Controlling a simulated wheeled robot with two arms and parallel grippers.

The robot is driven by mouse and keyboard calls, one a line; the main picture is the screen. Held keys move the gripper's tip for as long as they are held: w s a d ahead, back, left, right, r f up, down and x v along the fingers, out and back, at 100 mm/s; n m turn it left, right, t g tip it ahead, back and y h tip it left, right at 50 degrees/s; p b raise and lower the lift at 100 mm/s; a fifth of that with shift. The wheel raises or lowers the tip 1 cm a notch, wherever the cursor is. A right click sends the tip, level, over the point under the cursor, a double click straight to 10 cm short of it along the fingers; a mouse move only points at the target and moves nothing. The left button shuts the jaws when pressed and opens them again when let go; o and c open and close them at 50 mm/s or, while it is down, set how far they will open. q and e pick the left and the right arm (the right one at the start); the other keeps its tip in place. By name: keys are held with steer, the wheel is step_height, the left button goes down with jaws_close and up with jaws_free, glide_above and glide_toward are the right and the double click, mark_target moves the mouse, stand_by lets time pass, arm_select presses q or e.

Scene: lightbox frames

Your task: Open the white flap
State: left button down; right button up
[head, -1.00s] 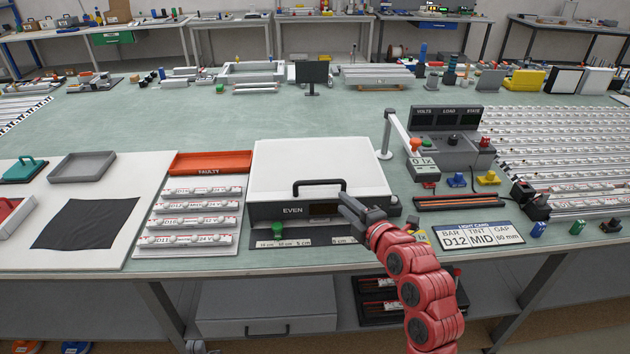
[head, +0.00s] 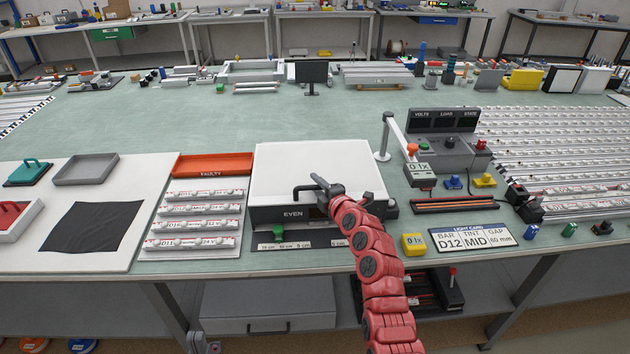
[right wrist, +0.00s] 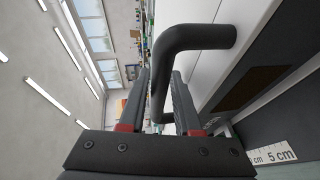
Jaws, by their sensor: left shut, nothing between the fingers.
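The white flap (head: 315,168) is the flat lid of a box with a dark front marked EVEN (head: 293,214). It lies closed. A black bar handle (head: 304,189) stands at its front edge, and its right part is hidden by my right gripper (head: 326,189). In the right wrist view the handle (right wrist: 196,37) bends down between the two fingers of the right gripper (right wrist: 160,90), which are apart on either side of the bar. Only a small tip of my left gripper (head: 214,347) shows at the bottom edge, shut and away from the box.
An orange FAULTY tray (head: 213,165) and a rack of light bars (head: 195,222) stand left of the box.

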steer(key=shift+w+a+f, duration=0.1)
steer(key=shift+w+a, duration=0.15)
steer(key=shift+w, duration=0.3)
jaws_close()
stand_by(1.2)
